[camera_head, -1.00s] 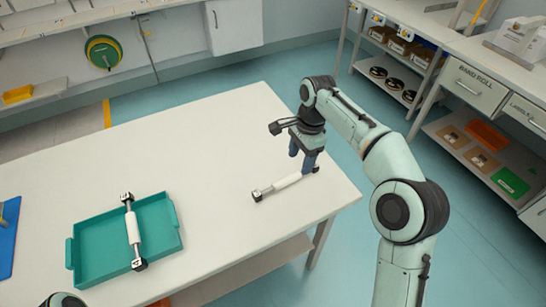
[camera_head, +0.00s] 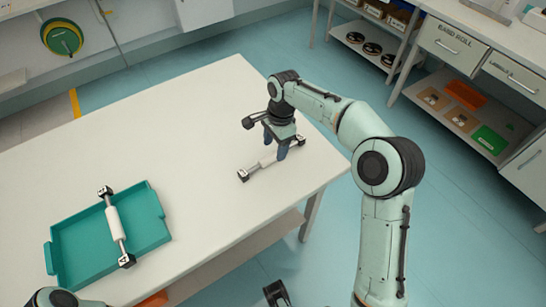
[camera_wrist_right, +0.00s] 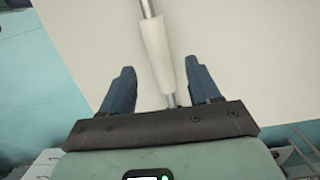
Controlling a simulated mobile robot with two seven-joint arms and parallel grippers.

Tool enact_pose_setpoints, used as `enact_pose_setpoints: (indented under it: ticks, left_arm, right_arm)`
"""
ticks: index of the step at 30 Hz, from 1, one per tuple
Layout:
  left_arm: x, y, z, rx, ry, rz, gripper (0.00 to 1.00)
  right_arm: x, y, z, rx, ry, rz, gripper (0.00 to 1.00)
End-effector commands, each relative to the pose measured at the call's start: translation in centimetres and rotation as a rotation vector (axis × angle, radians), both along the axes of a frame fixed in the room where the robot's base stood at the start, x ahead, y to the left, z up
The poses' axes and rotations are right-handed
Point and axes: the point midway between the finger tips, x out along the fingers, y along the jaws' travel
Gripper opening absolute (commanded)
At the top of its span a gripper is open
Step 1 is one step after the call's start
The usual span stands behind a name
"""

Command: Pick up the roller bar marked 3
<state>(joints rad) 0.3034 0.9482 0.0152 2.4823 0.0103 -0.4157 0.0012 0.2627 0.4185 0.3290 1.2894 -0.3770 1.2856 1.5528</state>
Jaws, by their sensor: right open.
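A roller bar (camera_head: 266,162) with a white sleeve and dark-and-white end blocks lies on the table near its right end. My right gripper (camera_head: 275,154) is over it, blue fingers pointing down and open. In the right wrist view, the white sleeve (camera_wrist_right: 156,48) runs between the two spread fingers of the gripper (camera_wrist_right: 160,72), with a gap on both sides. A second roller bar (camera_head: 115,222) lies across the teal tray (camera_head: 76,262).
The white table (camera_head: 190,130) is clear between the tray and the bar. Its front and right edges are close to the bar. Shelves and drawers (camera_head: 450,42) stand across the blue floor at the right. A green-and-yellow reel (camera_head: 61,38) hangs at the back left.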

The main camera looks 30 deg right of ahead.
Motion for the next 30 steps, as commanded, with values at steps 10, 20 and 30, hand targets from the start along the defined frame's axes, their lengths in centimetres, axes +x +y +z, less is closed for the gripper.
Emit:
enact_pose_setpoints:
  ticks: [10,20,30]
  left_arm:
    - [0.3,0.0,-0.7,0.001,-0.011,0.003,0.43]
    - [0.3,0.0,-0.6,0.001,-0.010,0.002,0.43]
    - [0.3,0.0,-0.6,0.002,-0.010,0.002,0.43]
  right_arm:
    - [0.0,0.5,-3.7,0.002,0.001,0.000,0.61]
    - [0.0,0.5,-3.7,0.002,0.001,0.000,0.13]
    - [0.0,0.5,-3.6,0.002,-0.001,0.000,0.00]
